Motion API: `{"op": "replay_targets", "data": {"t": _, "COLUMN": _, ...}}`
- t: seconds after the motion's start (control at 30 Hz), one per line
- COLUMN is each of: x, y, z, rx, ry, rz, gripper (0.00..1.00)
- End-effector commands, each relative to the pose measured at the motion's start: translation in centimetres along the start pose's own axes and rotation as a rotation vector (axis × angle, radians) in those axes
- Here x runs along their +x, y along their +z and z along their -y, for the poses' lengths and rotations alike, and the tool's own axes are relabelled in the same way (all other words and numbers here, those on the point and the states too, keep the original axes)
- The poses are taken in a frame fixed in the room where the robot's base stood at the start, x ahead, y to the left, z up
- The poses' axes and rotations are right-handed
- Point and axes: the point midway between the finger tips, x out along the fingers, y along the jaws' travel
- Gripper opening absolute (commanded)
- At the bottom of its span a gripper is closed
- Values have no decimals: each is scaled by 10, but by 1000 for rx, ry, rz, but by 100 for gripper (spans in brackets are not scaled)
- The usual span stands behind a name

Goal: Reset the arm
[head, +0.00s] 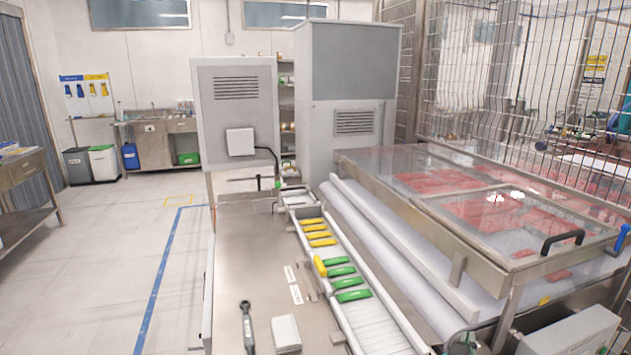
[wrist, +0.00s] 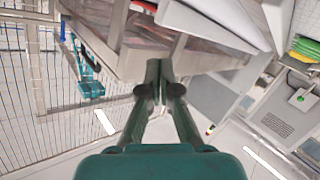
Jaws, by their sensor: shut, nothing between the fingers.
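My gripper (wrist: 158,70) shows in the wrist view, its two dark green fingers together at the tips with nothing between them. It is in free air, and the wrist view is strongly tilted, with the machine frame beyond the fingertips. I cannot make out the gripper clearly in the head view.
A conveyor (head: 378,322) carries several yellow packs (head: 318,235) and green packs (head: 342,271). Right of it stands a machine with clear lids (head: 440,178) over red product, beside a wire mesh fence (head: 500,80). A steel bench (head: 26,192) stands left; the floor (head: 110,260) between is clear.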

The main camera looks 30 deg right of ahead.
Motion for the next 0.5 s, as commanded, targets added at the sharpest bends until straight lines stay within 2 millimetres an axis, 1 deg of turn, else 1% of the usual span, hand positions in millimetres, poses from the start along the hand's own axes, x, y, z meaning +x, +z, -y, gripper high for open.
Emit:
{"op": "replay_targets", "data": {"t": 0.03, "x": -12, "y": 15, "z": 15, "rx": -23, "ry": -56, "rz": -7, "gripper": 0}}
{"op": "replay_targets", "data": {"t": 0.1, "x": -28, "y": 31, "z": 34, "rx": -45, "ry": -129, "rz": -26, "gripper": 0}}
{"op": "replay_targets", "data": {"t": 0.17, "x": -44, "y": 44, "z": 48, "rx": -61, "ry": -191, "rz": -41, "gripper": 0}}
{"op": "replay_targets", "data": {"t": 0.2, "x": -54, "y": 53, "z": 57, "rx": -71, "ry": -231, "rz": -51, "gripper": 0}}
{"op": "replay_targets", "data": {"t": 0.33, "x": -92, "y": 81, "z": 80, "rx": -92, "ry": -362, "rz": -80, "gripper": 0}}
{"op": "replay_targets", "data": {"t": 0.47, "x": -132, "y": 107, "z": 96, "rx": -101, "ry": -486, "rz": -104, "gripper": 0}}
{"op": "replay_targets", "data": {"t": 0.5, "x": -145, "y": 115, "z": 99, "rx": -102, "ry": -523, "rz": -111, "gripper": 0}}
